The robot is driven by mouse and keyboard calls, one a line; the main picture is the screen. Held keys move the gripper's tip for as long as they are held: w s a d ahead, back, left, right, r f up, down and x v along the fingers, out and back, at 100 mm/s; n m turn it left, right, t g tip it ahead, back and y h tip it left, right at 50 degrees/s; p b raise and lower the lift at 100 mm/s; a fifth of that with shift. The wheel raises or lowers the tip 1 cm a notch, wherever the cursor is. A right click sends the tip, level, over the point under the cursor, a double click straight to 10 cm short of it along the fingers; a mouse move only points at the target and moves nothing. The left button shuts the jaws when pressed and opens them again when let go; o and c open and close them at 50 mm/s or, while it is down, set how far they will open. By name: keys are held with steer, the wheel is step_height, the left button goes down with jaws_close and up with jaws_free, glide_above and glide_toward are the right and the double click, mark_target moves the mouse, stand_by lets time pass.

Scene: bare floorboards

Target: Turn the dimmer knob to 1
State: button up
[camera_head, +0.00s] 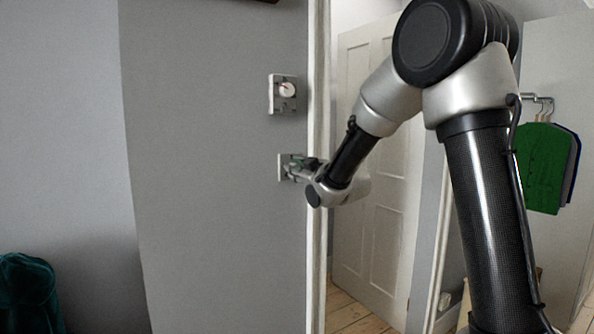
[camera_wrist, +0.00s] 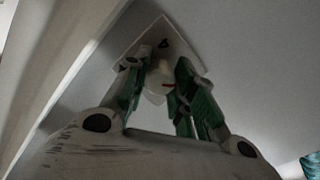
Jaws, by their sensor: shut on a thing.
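The dimmer knob (camera_wrist: 157,80) is white with a red mark on its right side in the wrist view. It sits on a pale square wall plate (camera_wrist: 160,38) with a dark mark above the knob. My gripper (camera_wrist: 161,74) has its green-padded fingers on either side of the knob and is shut on it. In the head view the plate (camera_head: 282,168) is the lower of two on the grey wall, and my gripper (camera_head: 298,169) reaches it from the right, hiding the knob. I cannot read any numbers.
A second plate with a white round dial (camera_head: 287,90) is on the wall just above. A white door frame (camera_head: 318,250) stands close to the right, with a white door (camera_head: 375,200) beyond. A green garment (camera_head: 540,165) hangs at right. A dark teal object (camera_head: 27,290) is lower left.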

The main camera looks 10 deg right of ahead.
steer(key=m, duration=1.2)
steer(key=shift+f, duration=0.1)
steer(key=shift+m, duration=0.3)
stand_by(0.3)
steer(key=o, duration=1)
steer(key=shift+o, duration=0.2)
steer(key=shift+s, duration=0.1)
steer(key=v, duration=1.2)
